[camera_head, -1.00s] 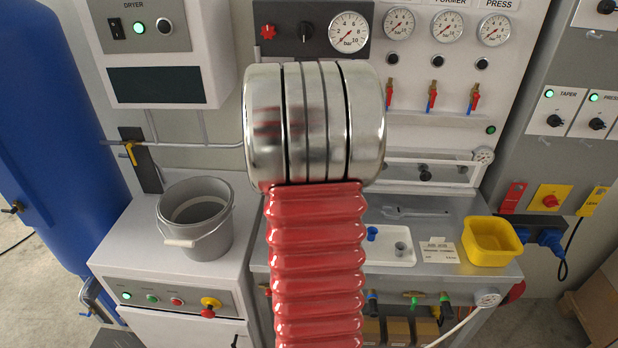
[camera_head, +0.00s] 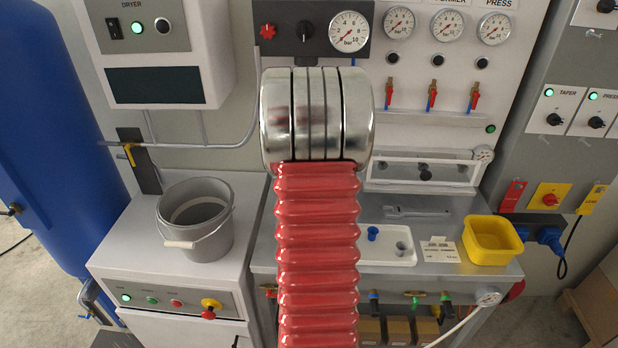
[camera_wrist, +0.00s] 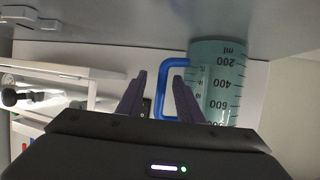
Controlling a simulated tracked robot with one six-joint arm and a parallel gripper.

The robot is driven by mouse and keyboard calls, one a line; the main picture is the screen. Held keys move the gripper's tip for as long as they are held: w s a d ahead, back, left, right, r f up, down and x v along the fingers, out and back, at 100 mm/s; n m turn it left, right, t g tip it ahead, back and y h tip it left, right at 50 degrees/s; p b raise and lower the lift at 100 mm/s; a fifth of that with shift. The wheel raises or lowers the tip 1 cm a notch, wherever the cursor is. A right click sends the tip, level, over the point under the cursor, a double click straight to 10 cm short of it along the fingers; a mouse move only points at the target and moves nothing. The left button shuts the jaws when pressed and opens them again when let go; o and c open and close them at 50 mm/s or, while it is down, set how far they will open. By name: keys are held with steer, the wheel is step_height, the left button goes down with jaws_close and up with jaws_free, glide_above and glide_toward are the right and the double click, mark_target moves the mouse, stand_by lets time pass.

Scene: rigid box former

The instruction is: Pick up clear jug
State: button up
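The clear jug (camera_wrist: 222,72) shows in the wrist view at the upper right. It is a greenish see-through cylinder with dark volume marks and a blue handle (camera_wrist: 159,88) on its left side. My gripper (camera_wrist: 158,78) is open, with its two dark fingers apart. The upright bar of the handle appears between the fingers, and the right finger overlaps the handle in the picture. I cannot tell whether a finger touches it. The jug's lower part in the picture is hidden by my gripper. In the head view my red arm hides both jug and gripper.
A grey bucket (camera_head: 208,243) stands on the left cabinet. On the right bench are a white tray (camera_head: 385,257) with small cups, a white label card (camera_head: 440,251), a wrench-like tool (camera_head: 415,212) and a yellow bin (camera_head: 491,250). A gauge panel rises behind.

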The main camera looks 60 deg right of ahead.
steer(key=shift+w+d+f, duration=0.2)
steer(key=shift+d+f, duration=0.1)
steer(key=shift+d, duration=0.3)
steer(key=shift+w, duration=0.1)
jaws_close()
stand_by(0.3)
